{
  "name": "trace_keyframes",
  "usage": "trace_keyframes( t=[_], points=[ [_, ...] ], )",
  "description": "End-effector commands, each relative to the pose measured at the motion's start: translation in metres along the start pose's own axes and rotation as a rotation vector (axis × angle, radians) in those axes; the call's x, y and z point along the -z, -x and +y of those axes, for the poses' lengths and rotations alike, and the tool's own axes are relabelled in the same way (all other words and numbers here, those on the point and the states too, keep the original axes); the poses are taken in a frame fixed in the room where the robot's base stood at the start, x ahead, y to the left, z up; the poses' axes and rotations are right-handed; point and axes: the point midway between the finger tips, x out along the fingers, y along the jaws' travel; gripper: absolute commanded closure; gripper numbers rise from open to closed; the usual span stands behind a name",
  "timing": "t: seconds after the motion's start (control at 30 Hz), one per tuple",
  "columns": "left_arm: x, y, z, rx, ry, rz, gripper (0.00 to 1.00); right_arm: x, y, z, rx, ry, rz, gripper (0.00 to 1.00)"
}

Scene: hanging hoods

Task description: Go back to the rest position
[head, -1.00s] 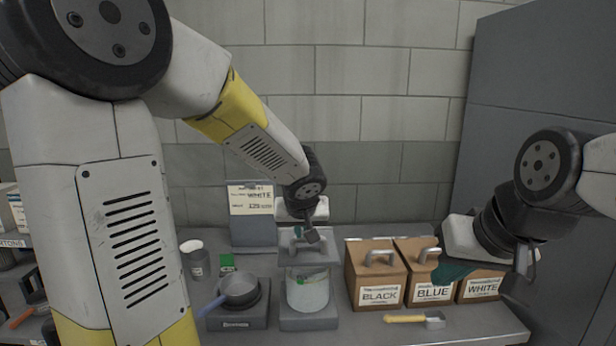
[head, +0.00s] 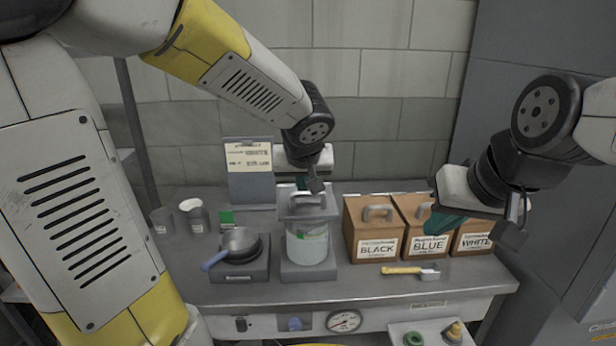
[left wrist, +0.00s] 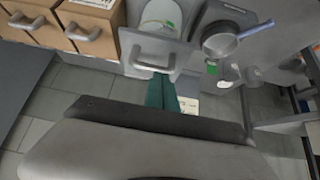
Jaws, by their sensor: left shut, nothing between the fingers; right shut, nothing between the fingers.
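My left gripper (head: 301,183) is beside and above the grey handled hood (head: 309,206), its fingers mostly hidden by its wrist in the head view. In the left wrist view its green fingers (left wrist: 161,92) are together and empty, close to the hood's handle (left wrist: 153,60). I cannot tell whether they touch it. My right gripper (head: 447,219) is shut and empty, in front of the blue and white boxes and above the bench.
A glass jar (head: 306,246) stands under the hood. A pan (head: 238,245) sits on a dark base to its left. Boxes labelled BLACK (head: 377,249), BLUE (head: 430,244) and WHITE (head: 477,242) stand right. A yellow-handled brush (head: 407,270) lies in front. A tall grey cabinet (head: 545,50) bounds the right.

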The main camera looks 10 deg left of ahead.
Motion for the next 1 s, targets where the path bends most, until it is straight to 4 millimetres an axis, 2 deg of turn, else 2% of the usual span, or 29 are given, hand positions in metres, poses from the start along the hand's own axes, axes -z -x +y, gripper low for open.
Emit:
trace_keyframes(
  t=[0.2, 0.37, 0.47, 0.57, 0.7, 0.8, 1.0],
  points=[
    [-0.032, 0.019, 0.001, -0.002, -0.002, 0.003, 1.0, 0.0, 0.0, 0.0, 0.0, 0.0, 0.0, 1.0],
    [-0.042, 0.026, -0.001, 0.0, -0.002, 0.002, 1.0, 0.0, 0.0, 0.0, 0.0, 0.0, 0.0, 1.0],
    [-0.045, 0.034, -0.016, 0.008, -0.002, -0.013, 1.0, 0.0, 0.0, 0.0, 0.0, 0.0, 0.0, 1.0],
    [-0.054, 0.049, -0.041, 0.01, -0.013, -0.053, 1.0, 0.0, 0.0, 0.0, 0.0, 0.0, 0.0, 1.0],
    [-0.076, 0.078, -0.07, -0.048, -0.042, -0.118, 1.0, 0.0, 0.0, 0.0, 0.0, 0.0, 0.0, 1.0],
    [-0.091, 0.097, -0.077, -0.125, -0.074, -0.141, 1.0, 0.0, 0.0, 0.0, 0.0, 0.0, 0.0, 1.0],
    [-0.105, 0.122, -0.076, -0.26, -0.13, -0.132, 1.0, 0.0, 0.0, 0.0, 0.0, 0.0, 0.0, 1.0]
  ],
)
